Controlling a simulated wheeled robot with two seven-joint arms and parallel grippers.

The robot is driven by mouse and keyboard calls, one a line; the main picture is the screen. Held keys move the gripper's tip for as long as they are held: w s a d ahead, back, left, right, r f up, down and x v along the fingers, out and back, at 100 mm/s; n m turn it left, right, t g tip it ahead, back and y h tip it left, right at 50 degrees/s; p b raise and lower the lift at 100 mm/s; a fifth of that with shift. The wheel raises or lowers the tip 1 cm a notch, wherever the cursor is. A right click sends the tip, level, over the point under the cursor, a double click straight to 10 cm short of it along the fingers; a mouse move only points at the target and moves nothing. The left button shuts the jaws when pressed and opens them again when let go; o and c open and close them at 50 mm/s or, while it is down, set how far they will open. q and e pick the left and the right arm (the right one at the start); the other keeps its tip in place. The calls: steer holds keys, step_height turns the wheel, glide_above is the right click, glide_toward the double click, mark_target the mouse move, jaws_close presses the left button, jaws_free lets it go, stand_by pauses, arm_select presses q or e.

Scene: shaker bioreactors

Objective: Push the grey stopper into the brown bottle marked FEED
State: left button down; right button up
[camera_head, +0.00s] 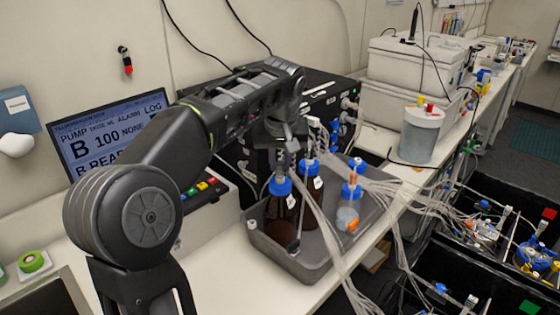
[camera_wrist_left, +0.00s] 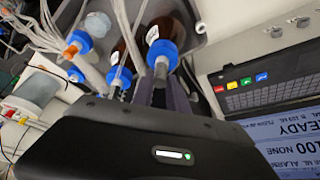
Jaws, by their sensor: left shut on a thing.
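My left gripper (camera_head: 282,152) is shut on the grey stopper (camera_wrist_left: 161,68), directly above the blue cap (camera_wrist_left: 162,52) of the nearest brown bottle (camera_head: 281,216). In the left wrist view the stopper's end is at the middle of this cap; how deep it sits I cannot tell. A second brown bottle (camera_head: 309,190) with a blue cap stands just behind. Both carry small white tags, too small to read, so I cannot tell which is FEED. My right gripper is not in view.
The bottles stand in a grey tray (camera_head: 318,270) with a clear, blue-capped bottle (camera_head: 347,217) at right. Loose clear tubes (camera_head: 325,228) drape over the tray's front. A black pump unit (camera_head: 318,95) and monitor (camera_head: 110,135) stand behind.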

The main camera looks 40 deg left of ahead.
arm_select(q)
steer(key=shift+f+b, duration=0.35)
steer(key=shift+f, duration=0.15)
steer(key=c, duration=1.2)
jaws_free()
steer(key=shift+c, duration=0.2)
steer(key=p+v, duration=0.1)
steer(key=v, duration=0.7)
steer(key=shift+f, duration=0.1)
